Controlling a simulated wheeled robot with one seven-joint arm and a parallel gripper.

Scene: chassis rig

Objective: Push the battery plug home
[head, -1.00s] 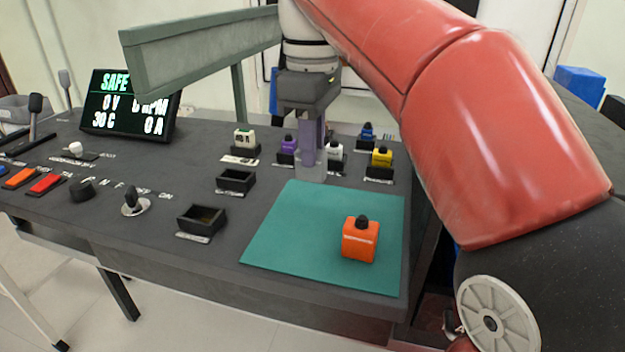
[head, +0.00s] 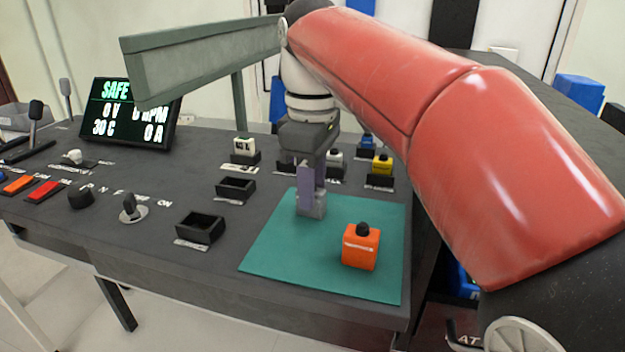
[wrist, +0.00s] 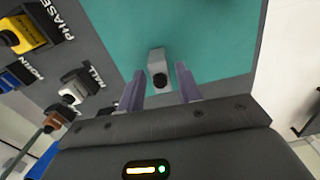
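A grey plug (head: 311,206) with a dark round knob sits at the tips of my gripper (head: 311,190), over the far left part of the teal mat. In the wrist view the grey plug (wrist: 157,60) lies between the two purple fingers of my gripper (wrist: 161,72). It moves with them, though a small gap seems to show on the right. An orange plug (head: 360,249) with a black knob stands upright on the mat, nearer and to the right. Two black sockets, one nearer (head: 200,228) and one farther (head: 236,189), stand empty left of the mat. Which plug is the battery's is unreadable.
The teal mat (head: 285,262) has free room left of the orange plug. Seated plugs stand behind, including a yellow one (head: 382,165) and a pale one (head: 244,147). A display (head: 128,112) reads SAFE. Switches and knobs line the left of the console.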

